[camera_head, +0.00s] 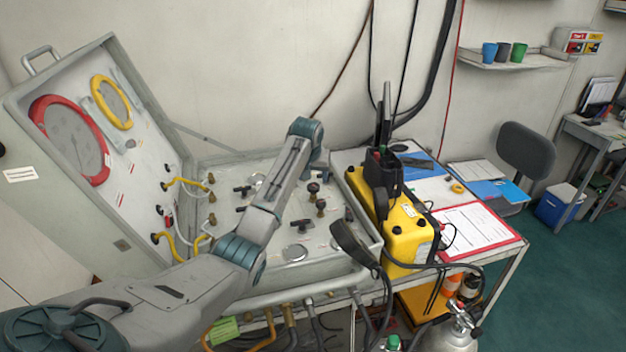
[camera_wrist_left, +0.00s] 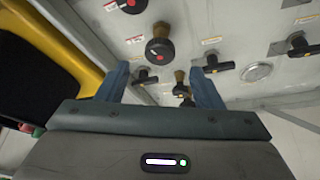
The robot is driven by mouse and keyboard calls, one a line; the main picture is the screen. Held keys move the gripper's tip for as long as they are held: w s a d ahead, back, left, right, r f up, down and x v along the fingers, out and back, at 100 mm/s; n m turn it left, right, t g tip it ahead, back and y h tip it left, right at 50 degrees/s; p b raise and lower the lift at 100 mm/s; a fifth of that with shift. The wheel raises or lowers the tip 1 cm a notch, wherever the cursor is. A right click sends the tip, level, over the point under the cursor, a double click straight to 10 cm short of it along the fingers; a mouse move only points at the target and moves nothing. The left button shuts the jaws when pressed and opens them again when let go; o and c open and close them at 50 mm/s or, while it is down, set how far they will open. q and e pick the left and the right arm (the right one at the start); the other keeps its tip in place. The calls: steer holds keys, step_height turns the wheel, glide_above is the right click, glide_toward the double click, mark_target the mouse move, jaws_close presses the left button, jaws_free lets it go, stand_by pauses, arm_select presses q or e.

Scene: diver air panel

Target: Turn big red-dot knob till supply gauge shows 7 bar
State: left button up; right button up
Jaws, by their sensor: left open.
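In the left wrist view, a big black knob with a red dot (camera_wrist_left: 158,50) stands on the grey panel, just beyond the fingertips. A second black knob with a red mark (camera_wrist_left: 133,5) is cut by the top edge. My left gripper (camera_wrist_left: 159,70) is open and empty, its blue fingers apart, with a small brass-stemmed knob (camera_wrist_left: 182,88) showing between them. In the head view my left arm reaches over the panel (camera_head: 222,170) and hides part of it. A red-rimmed gauge (camera_head: 72,142) and a yellow-rimmed gauge (camera_head: 112,103) sit in the raised lid; their readings are too small to tell.
Black T-handles (camera_wrist_left: 300,46) stand on the panel around the knobs. A yellow box (camera_head: 405,235) with black gear on top stands close to the right. Yellow hoses (camera_head: 185,184) bridge lid and panel at left. Gas cylinders (camera_head: 452,325) stand at lower right.

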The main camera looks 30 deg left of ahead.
mark_target(313, 186)
arm_select(q)
steer(key=shift+p+x, duration=0.7)
steer(key=shift+x, duration=2.05)
steer(key=c, duration=1)
